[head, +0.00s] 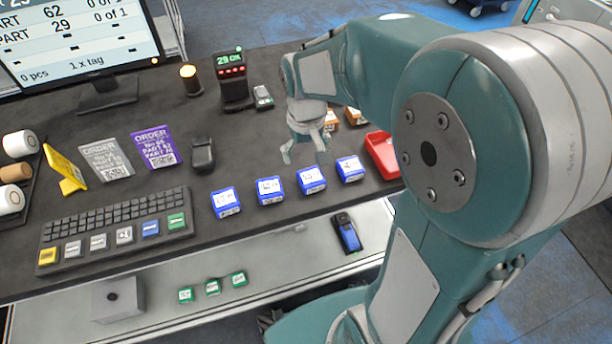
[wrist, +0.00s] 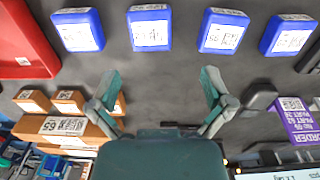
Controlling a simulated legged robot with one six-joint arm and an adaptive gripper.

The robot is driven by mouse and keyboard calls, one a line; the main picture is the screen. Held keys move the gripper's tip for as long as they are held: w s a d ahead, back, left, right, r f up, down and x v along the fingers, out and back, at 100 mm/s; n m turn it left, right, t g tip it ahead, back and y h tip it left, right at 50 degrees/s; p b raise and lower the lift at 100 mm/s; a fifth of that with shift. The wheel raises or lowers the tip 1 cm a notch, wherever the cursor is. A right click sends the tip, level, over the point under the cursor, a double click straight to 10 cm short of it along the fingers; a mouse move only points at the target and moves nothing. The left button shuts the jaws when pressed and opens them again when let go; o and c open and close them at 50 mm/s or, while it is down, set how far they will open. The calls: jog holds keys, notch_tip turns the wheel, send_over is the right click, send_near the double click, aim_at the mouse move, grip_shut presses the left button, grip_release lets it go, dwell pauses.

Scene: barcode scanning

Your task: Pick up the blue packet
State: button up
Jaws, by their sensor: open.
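Several blue packets with white labels lie in a row near the table's front edge. In the head view they run from the leftmost (head: 225,202) past two middle ones (head: 269,191) (head: 311,180) to the rightmost (head: 350,169). The wrist view shows the row along its top, including packets next to the red bin (wrist: 78,30), left of centre (wrist: 149,28) and right of centre (wrist: 223,31). My gripper (head: 305,153) is behind the row, apart from the packets. Its fingers (wrist: 158,84) are spread, with only bare dark table showing between them.
A red bin (head: 382,154) stands right of the row. Orange-brown boxes (wrist: 67,128) sit beside my gripper. A black device (head: 203,155), a keyboard (head: 115,225) and a scanner stand (head: 234,80) are on the table. Green packets (head: 212,286) lie on the lower shelf.

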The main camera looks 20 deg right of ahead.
aim_at(311, 176)
jog(key=f, duration=0.1)
jog(key=d+f, duration=0.1)
jog(key=f, duration=0.1)
jog(key=d+f, duration=0.1)
jog(key=shift+f, duration=0.25)
jog(key=f, duration=0.2)
jog(key=a+f, duration=0.1)
jog(key=f, duration=0.2)
jog(key=shift+w, duration=0.1)
jog(key=shift+d, duration=0.25)
jog(key=shift+c, duration=0.9)
jog(key=c, duration=0.9)
